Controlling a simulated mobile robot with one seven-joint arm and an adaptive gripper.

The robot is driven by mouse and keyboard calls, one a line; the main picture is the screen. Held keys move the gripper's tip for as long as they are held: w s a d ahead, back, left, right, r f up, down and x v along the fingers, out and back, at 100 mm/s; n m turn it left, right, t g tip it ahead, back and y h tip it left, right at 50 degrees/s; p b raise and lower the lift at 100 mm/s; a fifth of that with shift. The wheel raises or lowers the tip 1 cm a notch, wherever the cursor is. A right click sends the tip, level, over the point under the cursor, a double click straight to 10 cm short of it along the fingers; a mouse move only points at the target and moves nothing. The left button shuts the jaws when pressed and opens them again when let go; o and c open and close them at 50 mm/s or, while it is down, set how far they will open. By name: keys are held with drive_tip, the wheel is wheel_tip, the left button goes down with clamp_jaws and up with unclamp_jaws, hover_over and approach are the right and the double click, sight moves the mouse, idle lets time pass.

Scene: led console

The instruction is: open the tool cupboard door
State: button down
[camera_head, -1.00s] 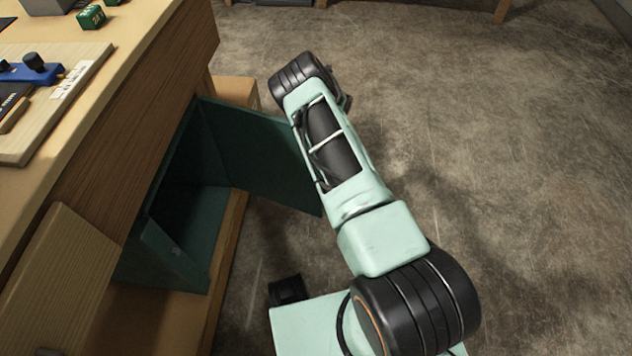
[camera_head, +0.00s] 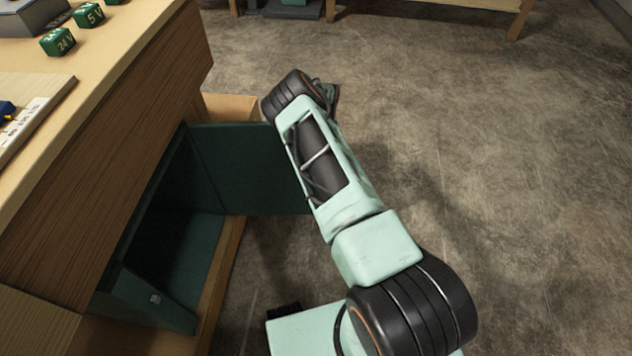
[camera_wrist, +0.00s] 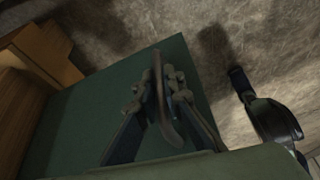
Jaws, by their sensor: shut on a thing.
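The tool cupboard is a dark green box under the wooden bench, its inside (camera_head: 185,245) partly in view in the head view. Its green door (camera_head: 235,165) stands wide open, swung out from the far side of the opening. In the wrist view the door panel (camera_wrist: 75,125) fills the middle, with a curved handle (camera_wrist: 160,95) on it. My gripper (camera_wrist: 158,98) has its fingers closed around this handle. In the head view my arm covers the door's outer end, and my gripper cannot be made out there.
The wooden bench (camera_head: 110,140) runs along the left, with green labelled cubes (camera_head: 58,42) on top. A wooden ledge (camera_head: 232,240) lies along the cupboard's lower front. The concrete floor (camera_head: 500,170) to the right is clear. Another table (camera_head: 450,5) stands at the back.

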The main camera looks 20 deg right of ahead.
drive_tip(key=shift+w, duration=0.25)
drive_tip(key=c, duration=2)
unclamp_jaws()
drive_tip(key=shift+c, duration=0.2)
drive_tip(key=v, duration=1.2)
